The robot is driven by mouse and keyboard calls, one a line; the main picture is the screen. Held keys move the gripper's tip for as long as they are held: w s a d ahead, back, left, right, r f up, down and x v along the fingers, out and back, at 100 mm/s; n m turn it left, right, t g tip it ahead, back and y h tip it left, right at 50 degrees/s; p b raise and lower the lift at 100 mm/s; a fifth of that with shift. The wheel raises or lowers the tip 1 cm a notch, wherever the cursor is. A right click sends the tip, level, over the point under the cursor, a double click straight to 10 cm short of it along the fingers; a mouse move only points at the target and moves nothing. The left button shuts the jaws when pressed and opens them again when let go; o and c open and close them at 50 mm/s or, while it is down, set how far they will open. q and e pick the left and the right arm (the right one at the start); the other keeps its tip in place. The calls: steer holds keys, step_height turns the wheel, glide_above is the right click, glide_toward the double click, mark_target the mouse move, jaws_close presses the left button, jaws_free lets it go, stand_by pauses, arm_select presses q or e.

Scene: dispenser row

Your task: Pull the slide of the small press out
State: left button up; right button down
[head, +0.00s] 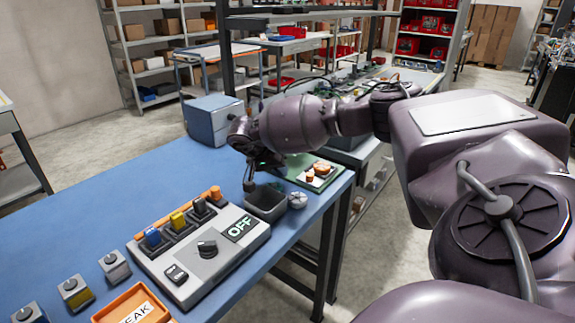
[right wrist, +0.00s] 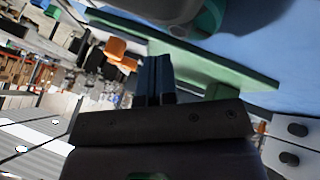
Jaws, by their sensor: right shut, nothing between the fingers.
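My right gripper (head: 249,186) points down over the far right part of the blue table. Its fingers are together, with nothing held. It is beside the grey open-topped bin (head: 266,203), and I cannot tell whether it touches it. In the right wrist view, the dark closed fingers (right wrist: 154,80) are in front of a green plate (right wrist: 240,78). A blue-grey box-shaped unit (head: 212,119) stands at the table's back edge behind the gripper. I cannot tell for sure which item is the small press, and its slide is not clearly visible. My left gripper is out of view.
A grey console (head: 200,250) with coloured levers, a knob and an "OFF" display is nearer. A green board (head: 305,177) with orange pieces lies at the right edge, near a small round metal item (head: 297,200). An orange tray (head: 133,305) is in front. The table's left-back area is clear.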

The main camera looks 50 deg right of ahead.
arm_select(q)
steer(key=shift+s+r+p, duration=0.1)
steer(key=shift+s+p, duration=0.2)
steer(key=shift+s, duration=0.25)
arm_select(e)
steer(key=v, duration=0.9)
steer(key=shift+s+r, duration=0.2)
steer(key=shift+s, duration=0.1)
